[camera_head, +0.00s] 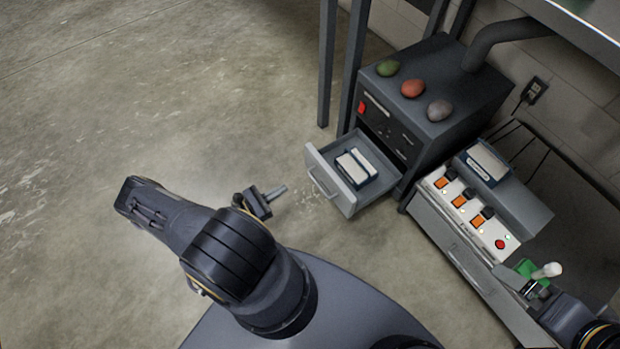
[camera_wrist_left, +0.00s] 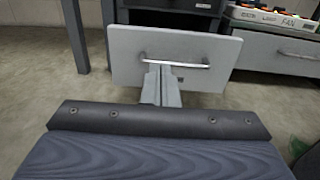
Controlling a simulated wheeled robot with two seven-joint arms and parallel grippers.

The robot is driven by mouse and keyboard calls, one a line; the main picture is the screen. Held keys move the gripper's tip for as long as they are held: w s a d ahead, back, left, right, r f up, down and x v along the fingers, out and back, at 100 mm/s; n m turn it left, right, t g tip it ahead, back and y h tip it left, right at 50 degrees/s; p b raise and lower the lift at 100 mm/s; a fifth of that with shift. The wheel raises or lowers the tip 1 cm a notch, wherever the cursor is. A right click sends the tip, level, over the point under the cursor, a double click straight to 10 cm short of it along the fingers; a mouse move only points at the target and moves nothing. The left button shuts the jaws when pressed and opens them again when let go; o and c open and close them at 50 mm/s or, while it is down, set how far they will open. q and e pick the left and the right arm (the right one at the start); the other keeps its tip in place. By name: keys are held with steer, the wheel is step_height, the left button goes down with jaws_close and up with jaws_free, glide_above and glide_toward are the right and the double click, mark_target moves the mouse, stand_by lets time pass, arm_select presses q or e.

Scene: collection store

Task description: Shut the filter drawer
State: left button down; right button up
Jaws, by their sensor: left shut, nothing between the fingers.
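The filter drawer is pulled out of a dark grey cabinet (camera_head: 430,90); its pale grey front (camera_head: 330,180) has a bar handle (camera_head: 317,177). Two white-and-blue blocks (camera_head: 357,166) lie inside it. My left gripper (camera_head: 281,190) is shut and empty, to the left of the drawer front and apart from it in the head view. In the left wrist view its closed fingers (camera_wrist_left: 160,82) point at the drawer front (camera_wrist_left: 205,58), overlapping the left part of the handle (camera_wrist_left: 185,64); contact cannot be told. My right gripper (camera_head: 535,287) is at the lower right, its fingers unclear.
Green, red and grey egg-shaped objects (camera_head: 412,89) sit on the cabinet. Right of it stands a unit with a white switch panel (camera_head: 470,215) and a closed drawer. A dark table leg (camera_head: 352,65) stands left of the cabinet. The floor (camera_head: 150,100) at left is clear.

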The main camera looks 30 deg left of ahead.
mark_target(321, 166)
arm_select(q)
steer(key=b+x, duration=0.2)
steer(key=x, duration=1.1)
steer(key=shift+w+d+r+b, duration=0.1)
steer(key=shift+w+d+b, duration=0.1)
steer(key=shift+w+b, duration=0.2)
arm_select(e)
step_height(321, 166, down, 3)
steer(key=shift+r, duration=0.1)
